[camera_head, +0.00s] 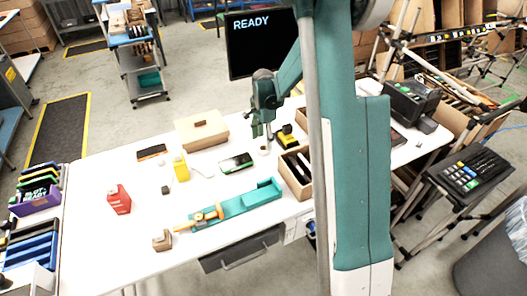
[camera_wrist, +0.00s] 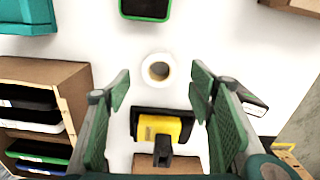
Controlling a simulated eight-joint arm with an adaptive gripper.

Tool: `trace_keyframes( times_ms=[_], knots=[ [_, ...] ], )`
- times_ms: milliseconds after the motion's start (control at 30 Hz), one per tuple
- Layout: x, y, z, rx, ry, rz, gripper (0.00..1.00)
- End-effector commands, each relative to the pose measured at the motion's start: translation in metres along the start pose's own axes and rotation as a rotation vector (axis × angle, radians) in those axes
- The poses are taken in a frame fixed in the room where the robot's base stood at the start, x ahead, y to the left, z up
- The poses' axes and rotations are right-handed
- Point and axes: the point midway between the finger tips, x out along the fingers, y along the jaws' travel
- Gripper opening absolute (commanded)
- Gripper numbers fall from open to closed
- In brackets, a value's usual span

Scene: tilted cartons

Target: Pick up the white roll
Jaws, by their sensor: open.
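The white roll (camera_wrist: 158,59) stands on the white table in the wrist view, seen from above as a white ring with a brown inside. In the head view the roll (camera_head: 264,151) is small and sits just below my gripper (camera_head: 262,131). In the wrist view my gripper (camera_wrist: 159,90) is open and empty, one green-padded finger on each side. The roll lies between the fingertips and slightly above them in the picture, with no visible contact. The height gap between them is hard to judge.
A yellow and black device (camera_wrist: 178,126) stands close to the roll, between the fingers in the wrist view. A brown compartment box (camera_wrist: 72,74) is on the left there. A green-edged dark device (camera_head: 236,162) and a teal tray (camera_head: 237,207) lie on the table (camera_head: 90,215).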

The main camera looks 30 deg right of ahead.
Motion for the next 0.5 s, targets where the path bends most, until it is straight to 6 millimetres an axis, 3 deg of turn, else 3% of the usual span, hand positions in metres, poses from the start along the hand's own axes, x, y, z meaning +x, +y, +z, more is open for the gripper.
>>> trace_keyframes(
  times_ms=[500],
  knots=[
    [0.0102, 0.0005, -0.0002, 0.000, 0.000, 0.000, 0.53]
  ],
)
